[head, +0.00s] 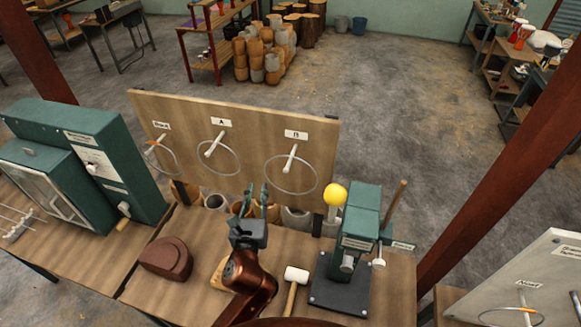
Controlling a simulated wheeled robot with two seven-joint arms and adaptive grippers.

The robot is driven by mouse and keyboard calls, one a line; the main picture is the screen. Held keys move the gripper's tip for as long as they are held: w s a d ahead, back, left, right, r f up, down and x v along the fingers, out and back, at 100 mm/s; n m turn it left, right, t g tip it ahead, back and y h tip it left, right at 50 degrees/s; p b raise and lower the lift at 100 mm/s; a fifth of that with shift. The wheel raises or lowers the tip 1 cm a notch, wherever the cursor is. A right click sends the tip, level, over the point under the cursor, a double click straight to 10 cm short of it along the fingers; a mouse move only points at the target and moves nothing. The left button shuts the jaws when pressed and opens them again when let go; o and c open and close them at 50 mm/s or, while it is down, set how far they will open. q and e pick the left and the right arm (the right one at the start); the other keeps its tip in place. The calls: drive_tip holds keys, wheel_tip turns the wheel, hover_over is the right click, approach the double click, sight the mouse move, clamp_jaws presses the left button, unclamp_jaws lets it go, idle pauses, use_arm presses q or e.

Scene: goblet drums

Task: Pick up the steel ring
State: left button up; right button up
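Thin steel rings hang from pale pegs on an upright wooden board (250,113). One ring (222,177) hangs under label A, and a larger-looking ring (291,193) hangs under label B. A third ring (165,174) hangs at the board's left end, with an orange mark near its peg. My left gripper (256,190) is in front of the board, below and between rings A and B. Its two fingers point up and stand apart with nothing visible between them. It appears clear of the rings. My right gripper is not in view.
A green press (360,215) with a yellow ball (335,194) stands right of my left arm. A mallet (295,275) and brown block (167,258) lie on the bench. A green machine (85,150) stands left. Another ring (510,309) hangs at the lower right.

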use_arm(q)
drive_tip(key=shift+m, duration=0.5)
drive_tip(key=w, duration=0.2)
drive_tip(key=w+d+r+p, duration=0.1)
drive_tip(key=w, duration=0.5)
drive_tip(key=shift+d+r, duration=0.25)
drive_tip(key=shift+d, duration=0.05)
drive_tip(key=shift+w, duration=0.1)
drive_tip(key=shift+c, duration=0.8)
clamp_jaws()
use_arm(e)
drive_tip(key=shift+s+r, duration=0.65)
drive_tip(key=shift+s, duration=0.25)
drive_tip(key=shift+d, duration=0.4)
